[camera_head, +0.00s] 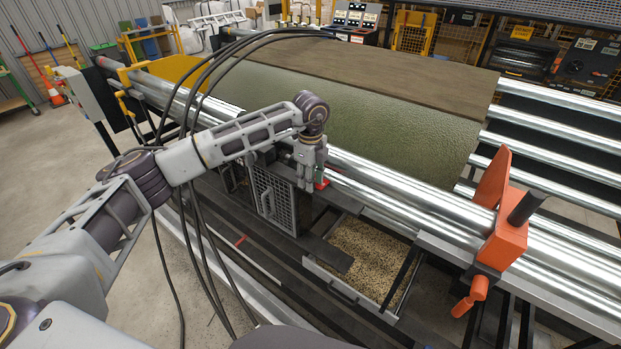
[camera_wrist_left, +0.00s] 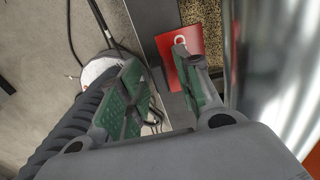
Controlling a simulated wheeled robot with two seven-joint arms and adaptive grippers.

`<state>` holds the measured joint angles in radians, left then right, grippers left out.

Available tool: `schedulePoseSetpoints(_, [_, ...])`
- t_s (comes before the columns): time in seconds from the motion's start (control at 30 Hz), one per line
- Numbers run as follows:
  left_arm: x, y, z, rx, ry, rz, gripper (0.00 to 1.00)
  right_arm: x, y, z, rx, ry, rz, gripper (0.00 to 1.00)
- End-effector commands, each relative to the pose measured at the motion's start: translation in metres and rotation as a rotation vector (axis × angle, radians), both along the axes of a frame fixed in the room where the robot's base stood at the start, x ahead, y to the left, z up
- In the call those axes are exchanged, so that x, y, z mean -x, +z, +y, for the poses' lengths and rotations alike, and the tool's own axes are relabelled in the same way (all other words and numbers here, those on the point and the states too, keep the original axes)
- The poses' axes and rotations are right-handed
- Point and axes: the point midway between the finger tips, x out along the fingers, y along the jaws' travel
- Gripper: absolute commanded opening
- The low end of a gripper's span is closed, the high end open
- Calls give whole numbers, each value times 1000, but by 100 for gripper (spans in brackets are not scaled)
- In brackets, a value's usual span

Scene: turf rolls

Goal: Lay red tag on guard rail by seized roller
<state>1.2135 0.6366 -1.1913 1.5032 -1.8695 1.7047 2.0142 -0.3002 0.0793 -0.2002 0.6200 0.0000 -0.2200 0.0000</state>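The red tag (camera_wrist_left: 182,62), with a white mark on it, lies on or just above the grey guard rail (camera_wrist_left: 150,18) in the left wrist view. In the head view only a small red part of the tag (camera_head: 322,184) shows beside my left gripper (camera_head: 310,186). The left gripper's green-padded fingers (camera_wrist_left: 157,62) stand apart with a clear gap. The right-hand finger covers part of the tag. A shiny metal roller (camera_head: 390,190) runs close beside; I cannot tell which roller is seized. My right gripper is not in view.
A mesh guard box (camera_head: 272,200) stands just left of the gripper. A tray of tan granules (camera_head: 368,256) lies below the rollers. An orange bracket with a handle (camera_head: 500,235) sits on the rollers at right. Black cables (camera_head: 190,120) loop around my left arm.

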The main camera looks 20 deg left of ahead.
Motion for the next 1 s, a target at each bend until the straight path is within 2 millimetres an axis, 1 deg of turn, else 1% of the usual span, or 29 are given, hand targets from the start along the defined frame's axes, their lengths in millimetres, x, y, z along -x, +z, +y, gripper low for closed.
schedulePoseSetpoints(0.2, [0,4,0,0,0,0,33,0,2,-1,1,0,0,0])
schedulePoseSetpoints(0.37, [-1,16,0,1,0,-3,33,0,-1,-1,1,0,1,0])
schedulePoseSetpoints(0.47, [-1,27,0,0,0,-3,33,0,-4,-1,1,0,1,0])
schedulePoseSetpoints(0.8, [0,78,0,1,-1,-3,33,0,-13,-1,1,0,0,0])
schedulePoseSetpoints(1.0, [0,105,-1,1,-1,-2,33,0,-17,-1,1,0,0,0])
